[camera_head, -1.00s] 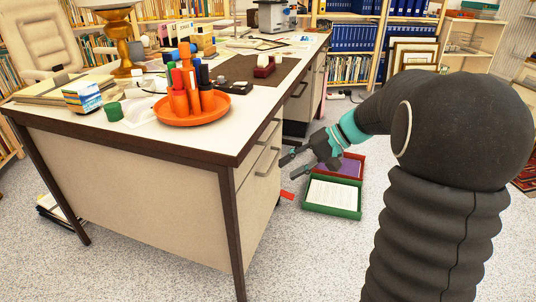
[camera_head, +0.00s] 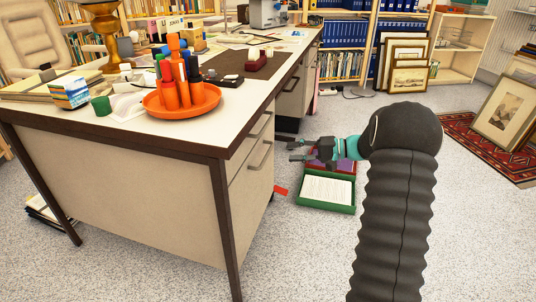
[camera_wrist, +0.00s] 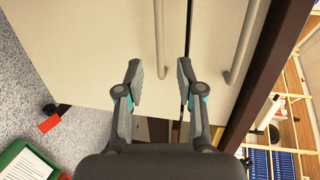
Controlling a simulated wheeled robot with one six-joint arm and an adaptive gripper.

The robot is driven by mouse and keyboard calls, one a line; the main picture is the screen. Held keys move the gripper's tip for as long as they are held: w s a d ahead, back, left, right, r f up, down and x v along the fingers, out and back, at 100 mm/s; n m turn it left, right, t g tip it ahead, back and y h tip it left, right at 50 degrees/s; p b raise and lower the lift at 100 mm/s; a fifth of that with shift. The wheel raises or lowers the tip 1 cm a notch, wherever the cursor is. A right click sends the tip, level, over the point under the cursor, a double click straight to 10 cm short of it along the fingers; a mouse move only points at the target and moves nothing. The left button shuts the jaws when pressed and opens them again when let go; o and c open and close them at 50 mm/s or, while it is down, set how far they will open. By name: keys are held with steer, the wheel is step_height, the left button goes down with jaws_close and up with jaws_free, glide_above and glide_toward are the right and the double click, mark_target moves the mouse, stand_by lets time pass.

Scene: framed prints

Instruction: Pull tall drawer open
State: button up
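The cream desk has a tall lower drawer (camera_head: 248,195) with a bar handle (camera_head: 262,156) near its top edge. In the wrist view the tall drawer's front (camera_wrist: 95,45) fills the left, and its handle (camera_wrist: 160,40) runs upright in the picture. A dark gap separates it from the shallower drawer above, which has its own handle (camera_wrist: 250,40). Both drawers look shut. My gripper (camera_head: 293,151) is open and empty, just right of the tall drawer's front in the head view. In the wrist view its fingertips (camera_wrist: 158,70) lie either side of the handle's line, apparently short of it.
A green box with papers (camera_head: 326,192) and a red box (camera_head: 344,162) lie on the floor below my gripper. A small red item (camera_head: 281,191) lies by the desk. Framed prints (camera_head: 502,108) lean at the right on a red rug.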

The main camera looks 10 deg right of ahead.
mark_target(268, 152)
steer(key=x, duration=0.9)
jaws_close()
